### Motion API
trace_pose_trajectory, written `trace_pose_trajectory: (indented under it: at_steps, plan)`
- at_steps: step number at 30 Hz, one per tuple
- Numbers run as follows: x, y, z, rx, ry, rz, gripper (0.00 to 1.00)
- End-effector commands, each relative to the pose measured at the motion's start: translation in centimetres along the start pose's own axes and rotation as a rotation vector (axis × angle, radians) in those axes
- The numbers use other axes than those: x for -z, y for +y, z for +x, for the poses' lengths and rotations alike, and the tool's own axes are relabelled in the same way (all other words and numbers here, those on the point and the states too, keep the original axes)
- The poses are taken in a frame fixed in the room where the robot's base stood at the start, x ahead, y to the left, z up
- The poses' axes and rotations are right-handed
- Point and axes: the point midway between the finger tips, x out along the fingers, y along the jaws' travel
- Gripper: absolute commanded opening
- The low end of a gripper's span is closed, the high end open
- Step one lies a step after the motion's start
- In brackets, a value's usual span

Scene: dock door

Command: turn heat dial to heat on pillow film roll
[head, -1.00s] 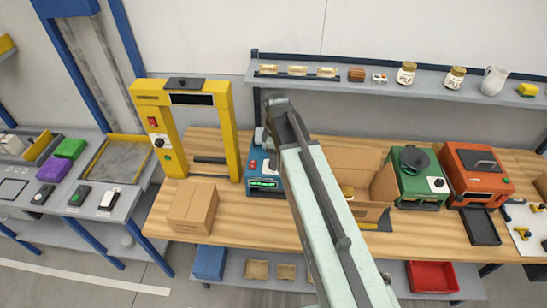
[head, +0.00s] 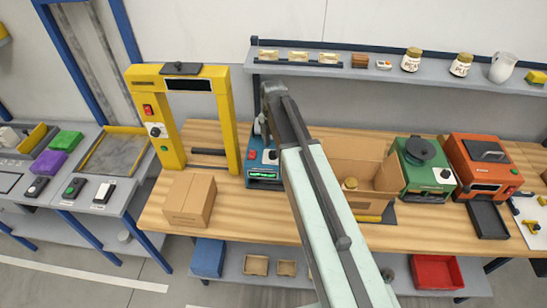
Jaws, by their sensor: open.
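No machine carries a readable name, so I cannot tell which one is the pillow film roll. A blue machine (head: 253,172) with a lit green strip and a red button stands behind my arm, which hides its right side. A green machine (head: 418,183) has a round black top part and a dark dial (head: 445,174) on a white plate. A yellow arch-shaped machine (head: 228,125) has a red switch, a dark dial (head: 155,131) on a white plate and a green button. My arm reaches up over the bench in front of the blue machine; its jaws are hidden behind the arm.
An open cardboard box (head: 392,177) stands between the blue and green machines. A closed carton (head: 190,202) sits at the bench's front left. An orange machine (head: 470,153) stands at right. A shelf (head: 400,76) with jars runs along the wall above.

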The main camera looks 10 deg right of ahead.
Motion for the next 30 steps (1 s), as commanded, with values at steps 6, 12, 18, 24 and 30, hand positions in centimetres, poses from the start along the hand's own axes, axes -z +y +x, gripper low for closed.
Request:
trace_pose_trajectory:
  at_steps: [6, 12, 18, 24, 30]
  plan:
    - [-0.02, -0.02, 2.77, 0.0, 0.0, 0.001, 0.55]
    - [-0.04, -0.02, 2.49, 0.0, 0.0, 0.001, 0.55]
    - [-0.05, -0.03, 2.49, 0.0, 0.0, 0.001, 0.02]
    - [-0.06, -0.04, 2.49, 0.0, 0.0, 0.008, 0.0]
    - [-0.06, -0.06, 2.5, 0.001, 0.0, 0.062, 0.0]
